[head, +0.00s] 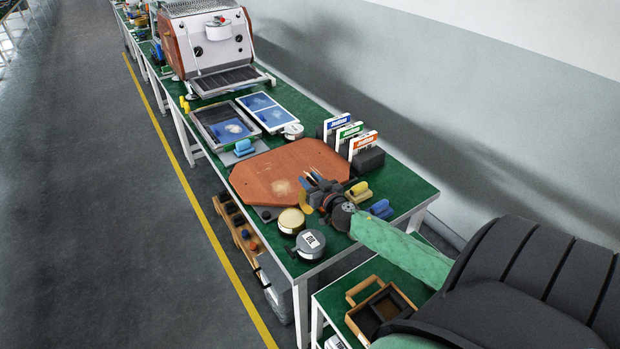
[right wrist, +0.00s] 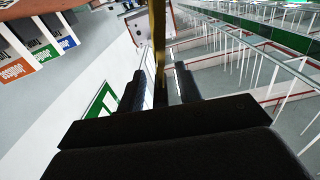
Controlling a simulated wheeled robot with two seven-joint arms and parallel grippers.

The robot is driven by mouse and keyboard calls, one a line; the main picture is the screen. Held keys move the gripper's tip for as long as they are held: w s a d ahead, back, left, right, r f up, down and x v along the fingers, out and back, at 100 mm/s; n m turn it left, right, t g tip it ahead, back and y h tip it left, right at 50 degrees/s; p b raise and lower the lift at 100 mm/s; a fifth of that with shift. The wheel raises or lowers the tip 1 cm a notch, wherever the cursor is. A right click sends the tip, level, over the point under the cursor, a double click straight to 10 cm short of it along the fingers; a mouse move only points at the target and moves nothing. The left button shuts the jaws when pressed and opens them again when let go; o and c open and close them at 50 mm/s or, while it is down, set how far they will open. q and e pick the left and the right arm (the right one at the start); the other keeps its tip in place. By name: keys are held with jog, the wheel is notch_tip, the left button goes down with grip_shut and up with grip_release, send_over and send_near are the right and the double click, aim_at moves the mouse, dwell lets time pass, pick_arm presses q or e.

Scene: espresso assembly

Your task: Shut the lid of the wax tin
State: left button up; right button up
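The wax tin (head: 291,222) is a small round tin with a pale yellow top face, near the front edge of the green bench. A gold, curved piece that looks like its lid (head: 304,200) stands raised at the tin's far right side. My right gripper (head: 315,186) is right beside this piece and partly hides it. In the right wrist view the gold piece (right wrist: 159,38) shows edge-on as a narrow strip between the two fingers (right wrist: 160,85), with gaps on both sides. The right gripper is open. My left gripper is not in view.
A grey round tin (head: 310,244) with a white label stands just in front of the wax tin. A brown board (head: 285,172) lies behind. Yellow (head: 358,192) and blue (head: 381,209) blocks sit right of the gripper. Three boxes (head: 350,138) stand farther back.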

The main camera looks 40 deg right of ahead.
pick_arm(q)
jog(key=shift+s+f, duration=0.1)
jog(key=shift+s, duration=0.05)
pick_arm(e)
jog(key=shift+w, duration=0.2)
grip_shut()
